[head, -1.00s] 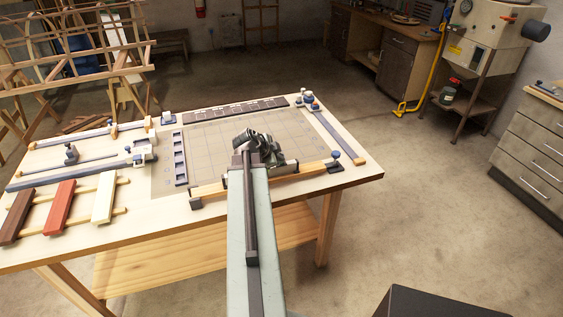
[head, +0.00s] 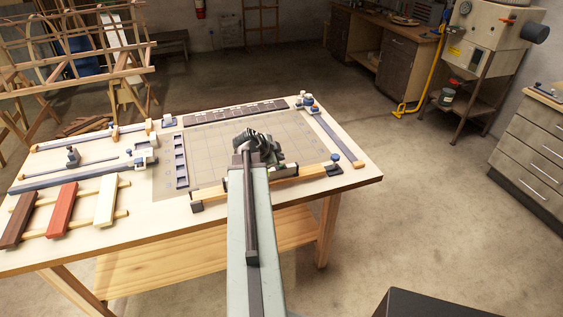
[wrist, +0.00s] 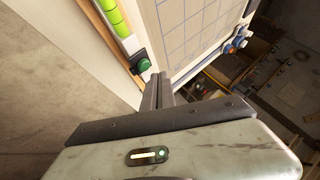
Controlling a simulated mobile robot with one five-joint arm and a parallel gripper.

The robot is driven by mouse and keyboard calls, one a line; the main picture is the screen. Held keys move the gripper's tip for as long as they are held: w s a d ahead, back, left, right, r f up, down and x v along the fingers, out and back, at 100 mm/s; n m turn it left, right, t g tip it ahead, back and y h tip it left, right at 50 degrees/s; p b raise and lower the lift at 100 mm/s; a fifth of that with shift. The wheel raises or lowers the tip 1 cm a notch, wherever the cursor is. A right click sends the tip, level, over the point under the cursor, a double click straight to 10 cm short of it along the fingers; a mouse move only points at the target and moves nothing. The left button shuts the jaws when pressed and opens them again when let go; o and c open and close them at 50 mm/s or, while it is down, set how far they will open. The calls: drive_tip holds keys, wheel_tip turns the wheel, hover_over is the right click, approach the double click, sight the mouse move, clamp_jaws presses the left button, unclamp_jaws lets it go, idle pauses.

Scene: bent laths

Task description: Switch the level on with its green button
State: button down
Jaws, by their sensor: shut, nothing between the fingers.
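The level shows in the wrist view as a pale body (wrist: 129,43) with a bright yellow-green vial (wrist: 115,19) at the top. Its round green button (wrist: 142,66) sits at the end nearer my gripper. My gripper (wrist: 160,78) is shut and empty, its fingertips just right of and slightly below the button in the picture. I cannot tell whether they touch it. In the head view my gripper (head: 260,143) is over the near side of the gridded mat (head: 215,140), and my arm hides the level's button there.
A wooden strip (head: 210,192) lies along the mat's near edge, with a dark blue-knobbed clamp (head: 335,166) at its right. Three coloured boards (head: 62,210) lie at the table's left. A slotted dark rack (head: 181,160) stands left of the mat. The mat's middle is clear.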

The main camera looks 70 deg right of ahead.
sight(280, 166)
wheel_tip(280, 166, up, 5)
drive_tip(key=p, duration=0.4)
drive_tip(key=shift+r, duration=0.1)
